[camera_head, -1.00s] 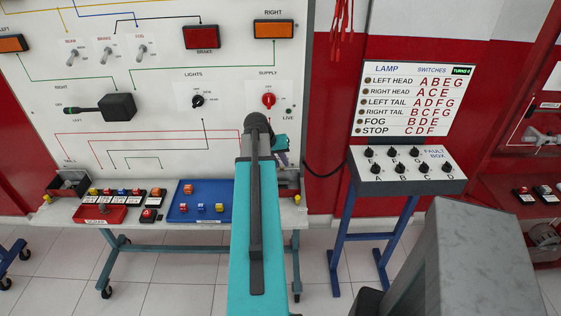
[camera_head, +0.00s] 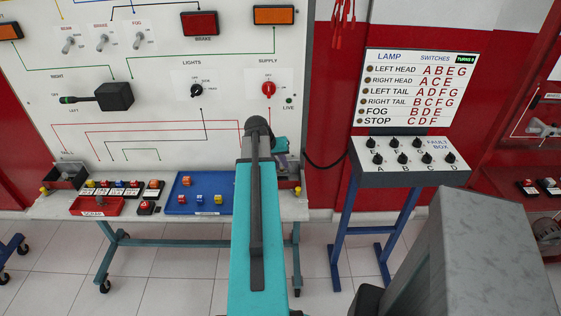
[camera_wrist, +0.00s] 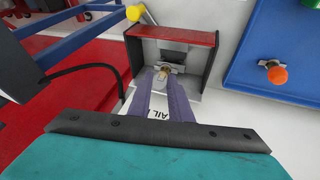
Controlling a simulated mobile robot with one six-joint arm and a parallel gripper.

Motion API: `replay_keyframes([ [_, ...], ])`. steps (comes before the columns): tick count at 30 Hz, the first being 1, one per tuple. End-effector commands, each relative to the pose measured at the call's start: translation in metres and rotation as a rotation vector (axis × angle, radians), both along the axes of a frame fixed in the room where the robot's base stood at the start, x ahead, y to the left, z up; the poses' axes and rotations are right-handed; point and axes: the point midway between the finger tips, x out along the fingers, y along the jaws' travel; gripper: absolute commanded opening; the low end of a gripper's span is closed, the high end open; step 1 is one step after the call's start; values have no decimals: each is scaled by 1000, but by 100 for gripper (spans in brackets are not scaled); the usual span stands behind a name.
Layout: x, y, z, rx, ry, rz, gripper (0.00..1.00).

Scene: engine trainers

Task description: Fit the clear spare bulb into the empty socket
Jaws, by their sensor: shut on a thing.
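My gripper (camera_wrist: 164,88) is shut, its purple fingers pointing into a small lamp housing (camera_wrist: 172,38) with a red top and dark side walls. A small brass-coloured piece (camera_wrist: 163,72) shows at the fingertips, in front of a metal bracket inside the housing. I take it for part of the held bulb; its clear glass cannot be made out. Whether it touches or sits in the socket cannot be told. In the head view this housing (camera_head: 289,181) stands at the bench's right end, partly behind my arm, which hides the fingertips.
A blue tray (camera_wrist: 238,72) lies beside the housing, with an orange bulb (camera_wrist: 277,75) in it. A red scrap tray (camera_head: 93,206) and several small bulb stands are further left. The upright board (camera_head: 150,85) rises behind the bench. A fault box (camera_head: 410,163) stands right.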

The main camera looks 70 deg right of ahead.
Motion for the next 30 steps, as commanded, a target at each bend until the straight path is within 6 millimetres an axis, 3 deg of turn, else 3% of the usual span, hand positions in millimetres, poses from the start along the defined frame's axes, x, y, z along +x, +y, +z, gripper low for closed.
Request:
replay_keyframes([
  [10, 0, 0, -18, -1, 0, 0, 0],
  [30, 0, 0, -19, 0, 0, 0, 0],
])
